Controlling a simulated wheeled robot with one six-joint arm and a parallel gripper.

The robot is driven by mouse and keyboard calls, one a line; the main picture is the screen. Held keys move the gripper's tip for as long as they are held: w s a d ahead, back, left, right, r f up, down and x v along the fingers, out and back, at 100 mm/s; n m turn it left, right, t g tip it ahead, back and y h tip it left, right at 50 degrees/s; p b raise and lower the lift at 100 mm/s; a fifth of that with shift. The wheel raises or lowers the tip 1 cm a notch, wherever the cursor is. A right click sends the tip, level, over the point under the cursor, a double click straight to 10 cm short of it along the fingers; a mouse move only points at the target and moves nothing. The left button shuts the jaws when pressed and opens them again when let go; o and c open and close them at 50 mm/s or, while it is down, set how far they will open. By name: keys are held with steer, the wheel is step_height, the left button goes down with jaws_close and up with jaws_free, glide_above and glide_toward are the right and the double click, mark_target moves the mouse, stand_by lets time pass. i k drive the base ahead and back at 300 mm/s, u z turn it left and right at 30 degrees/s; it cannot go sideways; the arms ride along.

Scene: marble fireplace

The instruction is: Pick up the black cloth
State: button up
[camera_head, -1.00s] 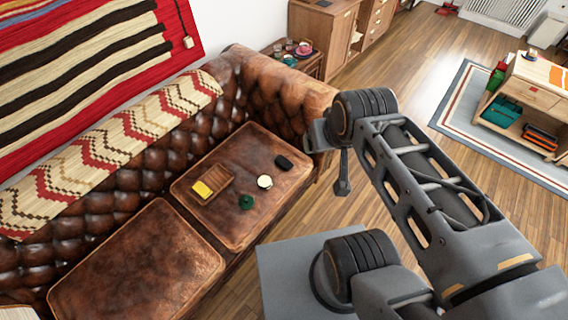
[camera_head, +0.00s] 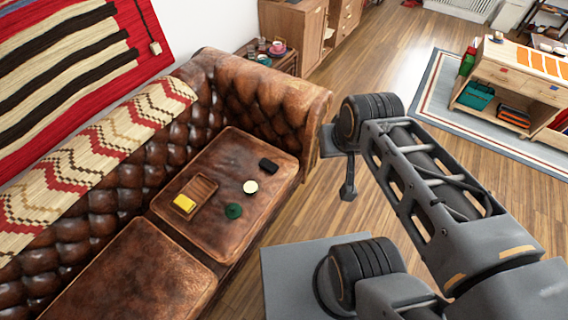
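A small black item (camera_head: 268,165), which may be the black cloth, lies on the far seat cushion of the brown leather sofa (camera_head: 215,240), near the cushion's right edge. It looks compact with rounded corners; I cannot tell its material. My gripper (camera_head: 348,188) shows only in part, below the far end of my arm. It is to the right of the sofa and apart from the black item, with wooden floor behind it in the picture. Its fingers are too small and dark to tell whether they are open.
The same cushion holds a wooden tray (camera_head: 203,186), a yellow item (camera_head: 184,204) at its edge, a round cream-topped item (camera_head: 250,187) and a green item (camera_head: 233,211). A side table (camera_head: 285,63) stands behind the sofa arm. Bare floor (camera_head: 385,75) lies to the right.

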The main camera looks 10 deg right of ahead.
mark_target(271, 167)
steer(key=z, duration=0.85)
steer(key=i, duration=1.1)
steer(key=u, duration=2.75)
